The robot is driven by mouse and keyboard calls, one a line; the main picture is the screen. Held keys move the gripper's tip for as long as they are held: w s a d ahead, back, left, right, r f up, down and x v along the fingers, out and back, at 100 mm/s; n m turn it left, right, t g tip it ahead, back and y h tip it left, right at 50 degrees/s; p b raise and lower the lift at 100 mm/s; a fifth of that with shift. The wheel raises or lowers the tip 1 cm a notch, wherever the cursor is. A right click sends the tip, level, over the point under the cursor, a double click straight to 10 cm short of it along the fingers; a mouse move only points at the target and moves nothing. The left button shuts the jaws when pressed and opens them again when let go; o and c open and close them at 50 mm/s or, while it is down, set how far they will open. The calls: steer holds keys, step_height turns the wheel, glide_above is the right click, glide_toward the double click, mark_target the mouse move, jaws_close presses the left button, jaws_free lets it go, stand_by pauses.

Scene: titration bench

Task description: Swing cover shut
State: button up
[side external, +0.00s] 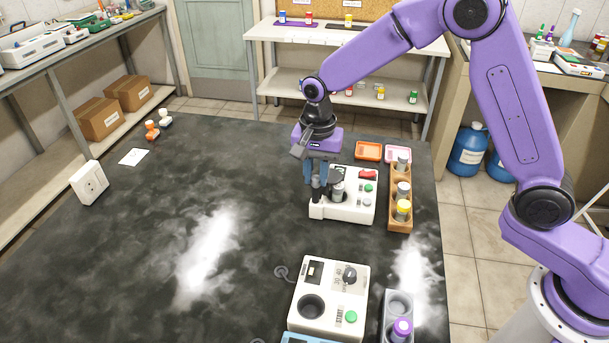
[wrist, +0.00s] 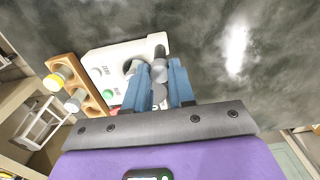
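A white bench instrument (side external: 350,212) stands near the back right of the dark table, with a red part, a green button and a grey cup (side external: 338,192) in a well. A dark piece (side external: 336,175) sits at the cup's top; I cannot tell if it is the cover. My gripper (side external: 315,186) points down at the instrument's left end, beside the cup. In the wrist view, the two blue fingers (wrist: 159,80) stand apart with grey rounded parts between them. Contact with these parts is not clear. The instrument (wrist: 108,62) shows left of the fingers; the cover's hinge cannot be made out.
A wooden rack (side external: 400,222) with capped vials stands close on the right. Orange (side external: 368,151) and pink trays lie behind. A second white instrument (side external: 322,318) and a grey rack (side external: 397,304) with a purple-capped vial stand in front. The table's left half is mostly clear.

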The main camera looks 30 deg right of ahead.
steer(key=shift+c, duration=1.3)
steer(key=m, duration=0.5)
steer(key=shift+m, duration=0.4)
steer(key=o, duration=1.4)
steer(key=shift+r, duration=0.1)
steer(key=shift+r, duration=3.4)
